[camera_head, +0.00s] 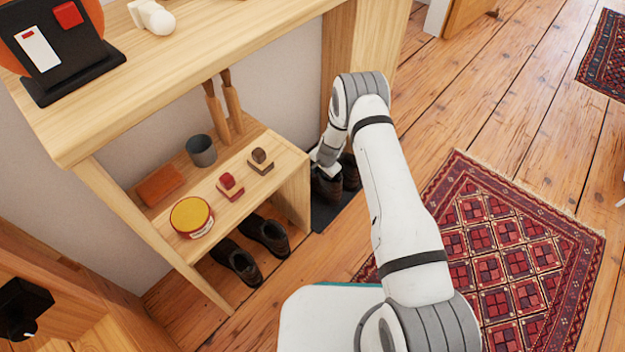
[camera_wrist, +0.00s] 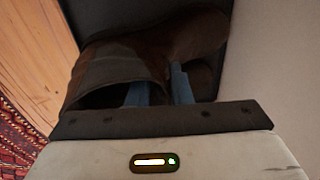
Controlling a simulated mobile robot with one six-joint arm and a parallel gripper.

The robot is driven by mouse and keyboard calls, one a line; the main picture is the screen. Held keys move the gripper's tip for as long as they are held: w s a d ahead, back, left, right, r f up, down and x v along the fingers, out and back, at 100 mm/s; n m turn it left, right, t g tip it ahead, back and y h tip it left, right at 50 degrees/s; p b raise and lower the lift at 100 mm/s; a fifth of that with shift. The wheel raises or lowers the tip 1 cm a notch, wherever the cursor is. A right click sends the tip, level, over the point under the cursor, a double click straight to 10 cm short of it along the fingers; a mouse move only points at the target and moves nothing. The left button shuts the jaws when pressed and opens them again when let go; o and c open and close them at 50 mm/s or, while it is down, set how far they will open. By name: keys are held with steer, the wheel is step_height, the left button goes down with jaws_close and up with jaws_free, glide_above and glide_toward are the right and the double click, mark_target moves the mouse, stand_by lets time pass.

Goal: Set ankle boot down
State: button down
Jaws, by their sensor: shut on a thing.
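In the head view, brown ankle boots (camera_head: 326,187) stand at a dark mat (camera_head: 322,215) on the floor, just right of the low shelf. My arm reaches down there and hides much of them. In the wrist view, a brown ankle boot (camera_wrist: 112,78) fills the space in front of my gripper (camera_wrist: 158,88). The blue fingers are shut on the boot near its shaft opening. The dark mat (camera_wrist: 95,14) shows behind the boot. I cannot tell whether the boot's sole touches the mat.
A wooden shelf (camera_head: 290,185) holds a yellow-lidded tin (camera_head: 191,214), a grey cup (camera_head: 201,150) and brushes. A pair of dark shoes (camera_head: 250,252) sits beneath it. A pale wall (camera_wrist: 270,70) is close on the right in the wrist view. A red patterned rug (camera_head: 500,250) lies to the right.

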steer(key=shift+f+b, duration=0.55)
steer(key=shift+f, duration=1)
steer(key=shift+f, duration=0.2)
steer(key=c, duration=1.3)
jaws_free()
steer(key=p+v, duration=0.4)
steer(key=v, duration=0.8)
steer(key=shift+r, duration=0.35)
